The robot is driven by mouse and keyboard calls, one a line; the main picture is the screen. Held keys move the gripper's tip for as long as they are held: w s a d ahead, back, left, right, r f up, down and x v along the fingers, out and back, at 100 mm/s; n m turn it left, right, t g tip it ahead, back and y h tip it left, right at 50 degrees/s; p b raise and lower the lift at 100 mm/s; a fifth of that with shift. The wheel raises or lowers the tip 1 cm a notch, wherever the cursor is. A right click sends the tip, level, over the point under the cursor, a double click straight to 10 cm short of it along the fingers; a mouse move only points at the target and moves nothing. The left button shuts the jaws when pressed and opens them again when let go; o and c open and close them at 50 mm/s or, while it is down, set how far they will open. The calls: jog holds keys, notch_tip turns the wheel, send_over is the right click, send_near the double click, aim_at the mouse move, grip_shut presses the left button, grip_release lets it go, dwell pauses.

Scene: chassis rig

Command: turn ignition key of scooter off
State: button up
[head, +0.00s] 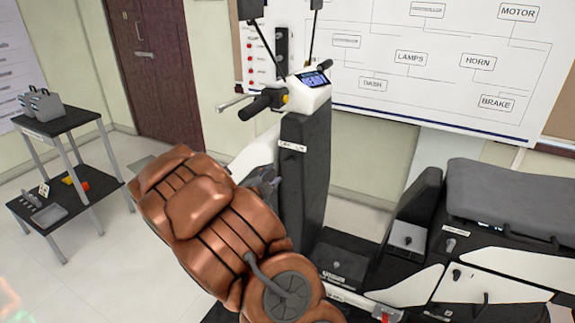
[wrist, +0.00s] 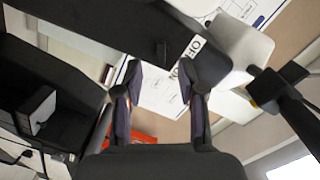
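The scooter's dark front column (head: 305,165) stands at the middle of the head view, with a small white label (head: 292,146) on its upper part. In the wrist view, this label (wrist: 190,57) reads partly "OF" and "ON", with a finger covering part of it. A small dark piece (wrist: 162,52) beside the label looks like the ignition key; its turn position is unclear. My gripper (wrist: 159,80) is open and empty, fingers apart, facing the column just short of the dark piece. In the head view, my gripper (head: 268,183) is beside the column, partly hidden by my copper arm.
The scooter's handlebar (head: 262,103) and lit dash screen (head: 313,79) are above the column. The seat (head: 510,195) and body are to the right. A two-tier cart (head: 58,125) stands left. A wiring board (head: 420,65) hangs behind. Floor between cart and scooter is clear.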

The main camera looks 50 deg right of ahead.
aim_at(288, 162)
jog(key=shift+m+g+h, duration=0.3)
jog(key=shift+m+h, duration=0.1)
jog(key=shift+h, duration=0.2)
jog(key=shift+w+d+r+p, duration=0.15)
jog(key=shift+d+p, duration=0.4)
jog(key=shift+d, duration=0.95)
jog(key=shift+d+r+p, duration=0.2)
jog(key=shift+d+p, duration=0.35)
jog(key=shift+d, duration=0.9)
jog(key=shift+p+x, duration=0.45)
jog(key=shift+x, duration=0.85)
jog(key=shift+f, duration=0.15)
grip_shut()
